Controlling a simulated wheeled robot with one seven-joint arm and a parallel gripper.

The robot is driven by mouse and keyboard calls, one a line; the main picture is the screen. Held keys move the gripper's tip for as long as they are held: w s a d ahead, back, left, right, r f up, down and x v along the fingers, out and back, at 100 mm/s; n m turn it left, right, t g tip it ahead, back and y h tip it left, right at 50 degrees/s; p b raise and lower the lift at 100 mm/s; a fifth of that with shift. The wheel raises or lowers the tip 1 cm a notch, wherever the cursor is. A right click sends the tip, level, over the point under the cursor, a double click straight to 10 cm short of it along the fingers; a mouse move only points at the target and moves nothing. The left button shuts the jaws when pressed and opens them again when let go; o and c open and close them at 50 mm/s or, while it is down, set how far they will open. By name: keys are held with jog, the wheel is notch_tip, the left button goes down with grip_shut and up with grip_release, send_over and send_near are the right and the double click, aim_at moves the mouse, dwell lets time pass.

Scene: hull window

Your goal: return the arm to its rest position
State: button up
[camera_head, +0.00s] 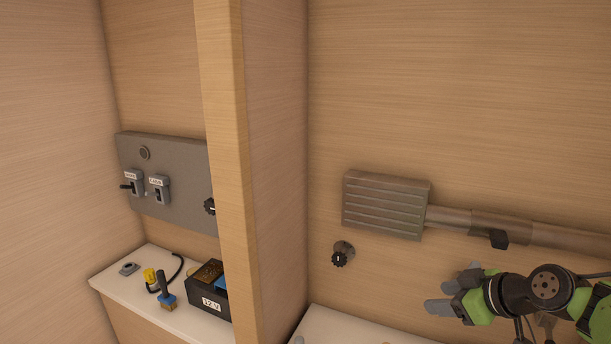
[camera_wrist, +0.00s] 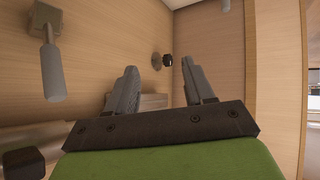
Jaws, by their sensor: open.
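My gripper (camera_head: 452,293) is at the lower right of the head view, in front of the wood-panelled wall and below a grey pipe. It has grey fingers and green and black parts. In the wrist view my gripper (camera_wrist: 160,92) shows its two grey fingers spread apart with nothing between them. The fingers are clear of the wall as far as I can see. Part of my arm runs out of the right edge of the head view.
A grey ribbed box (camera_head: 386,205) with a pipe (camera_head: 500,228) is on the wall above my gripper. A black knob (camera_head: 339,258) is left of it. A wooden partition (camera_head: 222,150) separates a left alcove with a switch panel (camera_head: 165,205) and a black battery (camera_head: 205,298).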

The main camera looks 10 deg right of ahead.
jog(key=s+a+m+g+h, duration=0.1)
jog(key=s+a+g, duration=0.2)
jog(key=a, duration=1)
jog(key=s+a+m+h, duration=0.1)
jog(key=s+a+m, duration=0.1)
jog(key=s, duration=0.7)
jog(key=s+a+f+m+h, duration=0.1)
jog(key=s+a+m, duration=0.2)
jog(key=s, duration=0.6)
jog(key=shift+s+a+f+g, duration=0.15)
jog(key=shift+a+f+g, duration=0.2)
jog(key=shift+a, duration=0.85)
